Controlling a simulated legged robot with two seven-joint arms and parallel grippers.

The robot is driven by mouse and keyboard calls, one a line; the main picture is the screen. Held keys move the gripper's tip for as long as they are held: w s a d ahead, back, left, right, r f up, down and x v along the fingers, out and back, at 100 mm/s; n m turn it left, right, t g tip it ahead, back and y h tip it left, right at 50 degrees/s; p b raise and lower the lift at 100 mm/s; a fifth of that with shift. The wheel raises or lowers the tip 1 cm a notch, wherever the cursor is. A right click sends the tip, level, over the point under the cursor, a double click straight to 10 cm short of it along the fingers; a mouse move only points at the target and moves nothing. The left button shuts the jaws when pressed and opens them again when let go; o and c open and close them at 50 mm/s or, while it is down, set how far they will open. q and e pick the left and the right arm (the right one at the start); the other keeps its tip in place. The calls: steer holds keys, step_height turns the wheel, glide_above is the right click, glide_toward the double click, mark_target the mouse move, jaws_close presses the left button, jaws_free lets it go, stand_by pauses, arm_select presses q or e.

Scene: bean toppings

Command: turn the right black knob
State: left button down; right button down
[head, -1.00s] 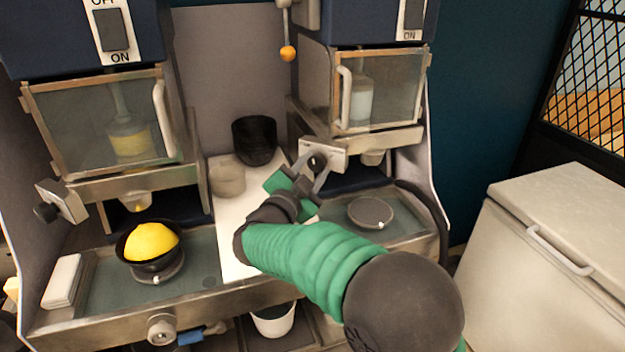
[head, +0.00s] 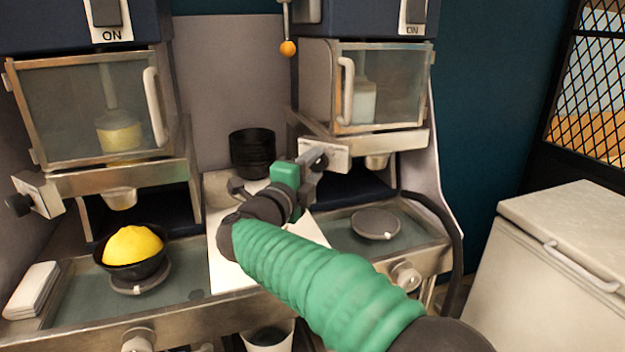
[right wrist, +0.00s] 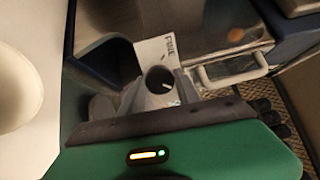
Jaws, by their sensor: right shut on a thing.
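The right black knob (head: 321,162) sits on a metal bracket at the lower left of the right machine. My right gripper (head: 314,167) reaches it from the front left and is shut on it. In the right wrist view the knob (right wrist: 160,80) shows as a dark round end between the grey fingers (right wrist: 151,97). A pale plate with lettering (right wrist: 157,52) is just behind it. The gripper partly hides the knob in the head view. My left gripper is not in view.
The left machine has its own black knob (head: 19,205). A black bowl (head: 133,269) with a yellow heap stands below it. Stacked black bowls (head: 252,150) stand behind my right gripper. A round grey plate (head: 375,223) is under the right machine. A white chest (head: 572,250) stands at the right.

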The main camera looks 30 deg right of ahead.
steer(key=shift+f+m+b, duration=0.15)
steer(key=shift+m+b, duration=0.45)
steer(key=shift+m, duration=0.2)
steer(key=c, duration=0.9)
jaws_free()
steer(key=shift+w, duration=0.1)
steer(key=v, duration=1.6)
steer(key=shift+a, duration=0.35)
steer(key=shift+f, duration=0.15)
